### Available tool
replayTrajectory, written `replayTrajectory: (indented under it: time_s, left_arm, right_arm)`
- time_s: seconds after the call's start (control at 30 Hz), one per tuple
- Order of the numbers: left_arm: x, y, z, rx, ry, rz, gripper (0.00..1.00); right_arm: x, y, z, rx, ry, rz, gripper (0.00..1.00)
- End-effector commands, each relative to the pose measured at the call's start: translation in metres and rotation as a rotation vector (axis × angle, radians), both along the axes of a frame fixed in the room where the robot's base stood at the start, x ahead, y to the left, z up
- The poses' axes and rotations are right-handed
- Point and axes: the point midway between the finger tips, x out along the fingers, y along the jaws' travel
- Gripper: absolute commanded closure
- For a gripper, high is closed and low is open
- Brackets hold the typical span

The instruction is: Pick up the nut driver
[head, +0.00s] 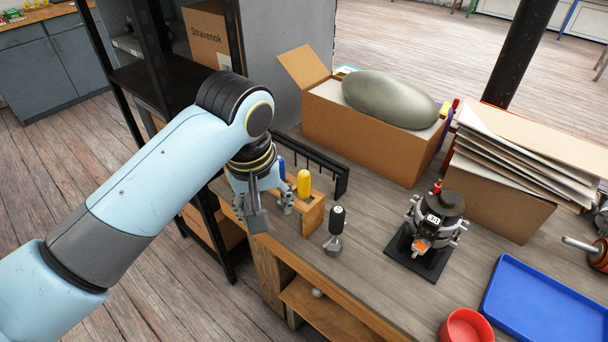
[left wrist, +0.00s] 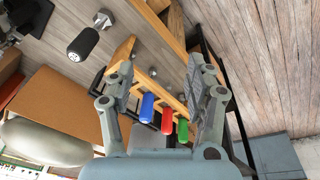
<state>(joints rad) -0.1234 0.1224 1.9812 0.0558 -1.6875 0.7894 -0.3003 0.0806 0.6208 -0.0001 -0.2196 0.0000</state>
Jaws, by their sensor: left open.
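A wooden rack (head: 312,216) at the table's near-left edge holds a yellow handle (head: 304,183) and a blue handle (head: 281,167). In the left wrist view, blue (left wrist: 147,107), red (left wrist: 168,121) and green (left wrist: 182,131) handles show between my fingers. I cannot tell which tool is the nut driver. My left gripper (head: 271,210) is open and empty at the rack, partly hiding it. My right gripper is not in view.
An alternator-like assembly (head: 434,222) stands on a black base. A blue tray (head: 548,302) and red bowl (head: 466,327) lie at the front right. A cardboard box (head: 360,140) holding a grey-green bundle and a black slotted rail (head: 316,163) stand behind the rack.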

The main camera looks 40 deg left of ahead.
Motion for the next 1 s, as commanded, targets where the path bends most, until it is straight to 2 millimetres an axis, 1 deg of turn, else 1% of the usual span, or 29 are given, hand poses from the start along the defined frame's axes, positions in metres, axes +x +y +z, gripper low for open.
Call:
replayTrajectory:
  time_s: [0.03, 0.2, 0.3, 0.4, 0.47, 0.53, 0.7, 0.8, 0.97, 1.0]
  left_arm:
    - [0.021, 0.002, 0.007, -0.020, 0.006, 0.106, 0.46]
    - [0.085, 0.006, 0.021, -0.095, 0.063, 0.551, 0.46]
    - [0.115, 0.008, 0.032, -0.123, 0.095, 0.780, 0.46]
    - [0.132, 0.009, 0.041, -0.136, 0.116, 0.925, 0.46]
    - [0.137, 0.009, 0.042, -0.138, 0.123, 0.973, 0.46]
    - [0.139, 0.009, 0.037, -0.140, 0.129, 0.999, 0.46]
    - [0.138, 0.009, 0.008, -0.140, 0.130, 1.003, 0.46]
    - [0.139, 0.009, -0.005, -0.141, 0.128, 1.000, 0.46]
    - [0.139, 0.011, -0.016, -0.140, 0.126, 0.999, 0.46]
    - [0.138, 0.013, -0.021, -0.139, 0.128, 1.000, 0.46]
  right_arm:
    - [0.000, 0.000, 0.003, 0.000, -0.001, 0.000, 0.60]
    - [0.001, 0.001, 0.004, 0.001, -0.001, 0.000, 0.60]
    - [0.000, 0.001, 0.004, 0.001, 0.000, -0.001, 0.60]
    - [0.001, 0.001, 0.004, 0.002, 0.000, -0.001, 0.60]
    - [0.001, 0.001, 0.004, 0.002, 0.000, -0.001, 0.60]
    - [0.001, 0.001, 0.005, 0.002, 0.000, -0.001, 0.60]
    - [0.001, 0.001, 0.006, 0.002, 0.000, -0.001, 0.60]
    - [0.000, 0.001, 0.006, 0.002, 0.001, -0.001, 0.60]
    - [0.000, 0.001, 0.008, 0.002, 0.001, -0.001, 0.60]
    - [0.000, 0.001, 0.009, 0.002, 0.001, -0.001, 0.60]
